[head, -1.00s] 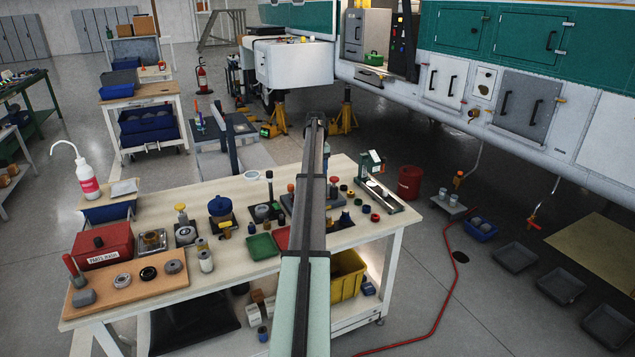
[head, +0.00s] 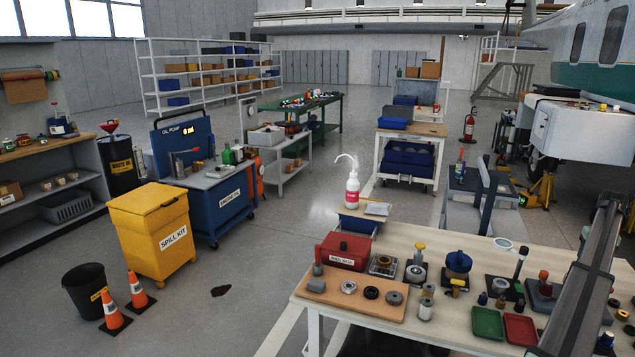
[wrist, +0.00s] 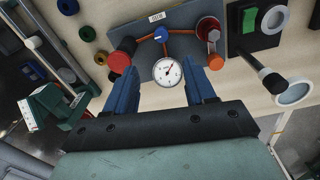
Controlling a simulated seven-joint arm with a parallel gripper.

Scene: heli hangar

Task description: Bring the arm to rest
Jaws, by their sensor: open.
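My gripper (wrist: 170,84) shows in the wrist view with its two blue fingers spread apart. Nothing is held between them. A white dial gauge (wrist: 167,71) on a grey plate (wrist: 188,43) appears in the gap between the fingers, beyond them; the exact distance cannot be told. In the head view my arm reaches out over the right part of the cream workbench (head: 455,333), and its far end shows no clear view of the fingers.
The wrist view shows a green-based stand (wrist: 48,105) left and a round-headed tool (wrist: 293,92) right. Open floor (head: 250,320) lies left.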

